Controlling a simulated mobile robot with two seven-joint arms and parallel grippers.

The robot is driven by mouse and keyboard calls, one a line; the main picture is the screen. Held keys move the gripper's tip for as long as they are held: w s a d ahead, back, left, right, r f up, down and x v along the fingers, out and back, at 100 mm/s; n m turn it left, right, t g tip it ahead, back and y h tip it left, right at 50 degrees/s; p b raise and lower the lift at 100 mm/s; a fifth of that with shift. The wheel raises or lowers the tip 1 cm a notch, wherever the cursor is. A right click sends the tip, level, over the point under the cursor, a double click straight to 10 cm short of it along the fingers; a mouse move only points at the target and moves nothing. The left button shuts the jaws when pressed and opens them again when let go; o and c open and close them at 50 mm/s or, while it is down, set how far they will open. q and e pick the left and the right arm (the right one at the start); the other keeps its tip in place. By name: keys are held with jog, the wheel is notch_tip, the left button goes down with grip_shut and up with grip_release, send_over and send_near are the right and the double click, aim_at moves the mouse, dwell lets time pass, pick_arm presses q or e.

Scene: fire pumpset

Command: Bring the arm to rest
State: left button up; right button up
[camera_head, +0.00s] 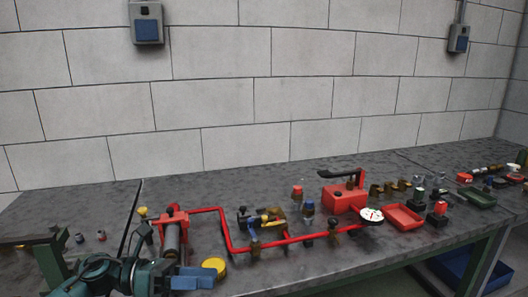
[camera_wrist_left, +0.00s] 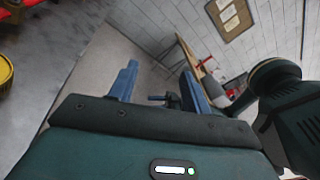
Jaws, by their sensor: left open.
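My left arm comes in at the lower left of the head view, and its left gripper (camera_head: 195,278) is at the near edge of the grey workbench (camera_head: 285,268). In the left wrist view the two blue fingers of this gripper (camera_wrist_left: 157,88) stand apart with nothing between them. They point away from the bench, towards the floor and a far wall. In the head view a yellow round cap (camera_head: 214,267) lies close beside the gripper; whether they touch is not clear. My right gripper is not in view.
A red pipe assembly (camera_head: 229,236) with valves runs along the bench. A dial gauge (camera_head: 370,216), a red pump box (camera_head: 343,197), a red tray (camera_head: 403,217) and a dark green tray (camera_head: 477,197) stand further right. The back strip of the bench is mostly clear.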

pick_arm(q)
jog(key=s+f+m+t+y, duration=0.4)
jog(key=s+f+m+y, duration=0.3)
jog(key=f+m, duration=0.4)
jog(key=s+a+f+m+t+y+p, duration=0.1)
jog(key=s+f+m+t+y, duration=0.3)
jog(key=m, duration=1.3)
jog(key=s+f+y, duration=0.3)
jog(key=s+f, duration=0.3)
jog(key=f, duration=0.2)
jog(key=shift+f+m+t+p, duration=0.15)
jog(key=shift+m+t+p, duration=0.15)
jog(key=shift+t, duration=0.1)
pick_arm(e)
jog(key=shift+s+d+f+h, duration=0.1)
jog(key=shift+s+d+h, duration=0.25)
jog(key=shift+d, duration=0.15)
pick_arm(q)
jog(key=shift+s+a, duration=0.1)
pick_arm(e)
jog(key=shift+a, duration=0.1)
